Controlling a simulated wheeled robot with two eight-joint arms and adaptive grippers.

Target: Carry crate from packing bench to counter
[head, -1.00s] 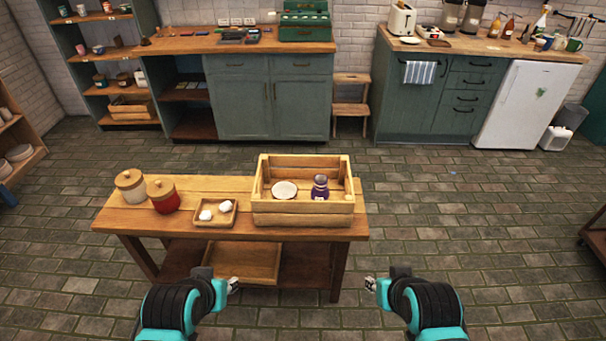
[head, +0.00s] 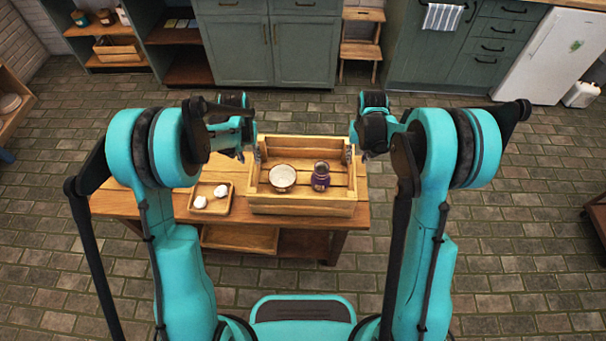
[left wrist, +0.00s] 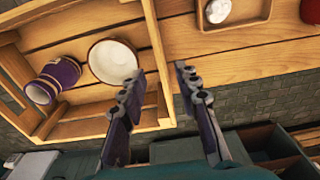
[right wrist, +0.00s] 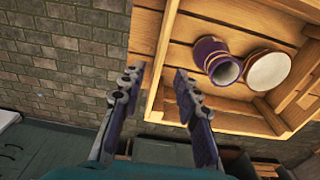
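The wooden crate (head: 300,208) stands on the packing bench (head: 228,217). It holds a white bowl (head: 282,178) and a purple jar (head: 320,177), also seen in the left wrist view as bowl (left wrist: 112,61) and jar (left wrist: 52,80). My left gripper (head: 256,155) is at the crate's left end; its fingers are apart, with the end wall (left wrist: 156,45) between them. My right gripper (head: 349,154) is at the right end; its fingers are also apart, with the end wall (right wrist: 160,62) running between them. Neither visibly clamps the wood.
A small tray (head: 213,207) with white pieces sits left of the crate, close to my left arm. Teal cabinets (head: 270,50), a step stool (head: 361,45) and a white fridge (head: 545,55) stand along the back. Open brick floor lies between and to the right.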

